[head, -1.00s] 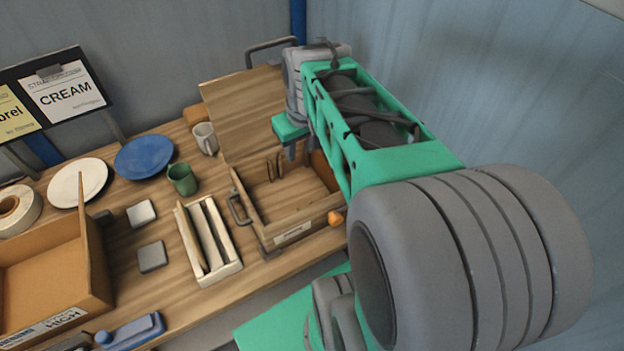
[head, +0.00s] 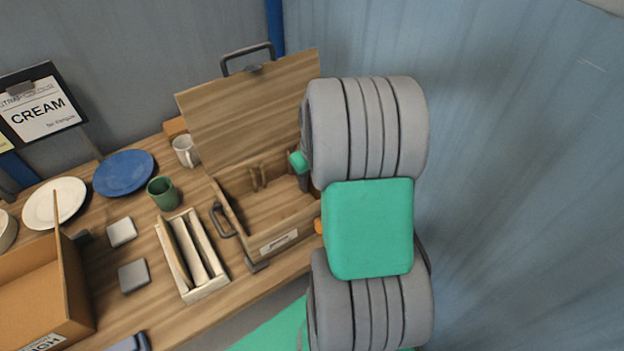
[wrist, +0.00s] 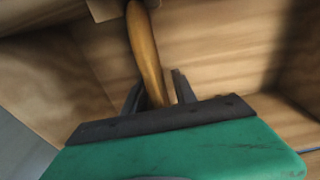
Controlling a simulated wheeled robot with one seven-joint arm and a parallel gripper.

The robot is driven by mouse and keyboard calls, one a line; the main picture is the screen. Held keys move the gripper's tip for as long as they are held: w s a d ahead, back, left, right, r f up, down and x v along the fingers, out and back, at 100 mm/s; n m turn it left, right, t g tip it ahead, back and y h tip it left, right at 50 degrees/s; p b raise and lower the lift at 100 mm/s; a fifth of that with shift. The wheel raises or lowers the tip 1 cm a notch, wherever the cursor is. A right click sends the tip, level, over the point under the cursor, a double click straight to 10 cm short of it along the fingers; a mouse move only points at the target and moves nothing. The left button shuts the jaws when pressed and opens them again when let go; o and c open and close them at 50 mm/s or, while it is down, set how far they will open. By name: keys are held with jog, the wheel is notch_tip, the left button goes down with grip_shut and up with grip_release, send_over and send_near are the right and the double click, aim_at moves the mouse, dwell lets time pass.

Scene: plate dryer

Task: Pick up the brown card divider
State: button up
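A brown card divider (head: 173,254) stands at the left in a narrow pale tray (head: 206,291), beside paler dividers (head: 195,245). My gripper (head: 304,184) is away from it, to the right, low at the back right of the open wooden box (head: 241,247). Most of my gripper is hidden behind my arm in the head view. In the wrist view my gripper (wrist: 157,88) has its two fingers apart. A curved, yellowish-brown wooden handle (wrist: 147,50) runs between or just beyond them; I cannot tell whether they touch it. The divider is not recognisable in the wrist view.
The box's raised lid (head: 250,110) stands behind it. A green mug (head: 163,193), white mug (head: 185,151), blue plate (head: 124,173) and white plate (head: 55,203) stand left. A cardboard box (head: 35,300) is front left.

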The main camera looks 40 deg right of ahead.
grip_shut()
jog(key=shift+r, duration=0.15)
dwell(0.5)
notch_tip(320, 180, up, 18)
jog(key=b, duration=0.2)
dwell(0.4)
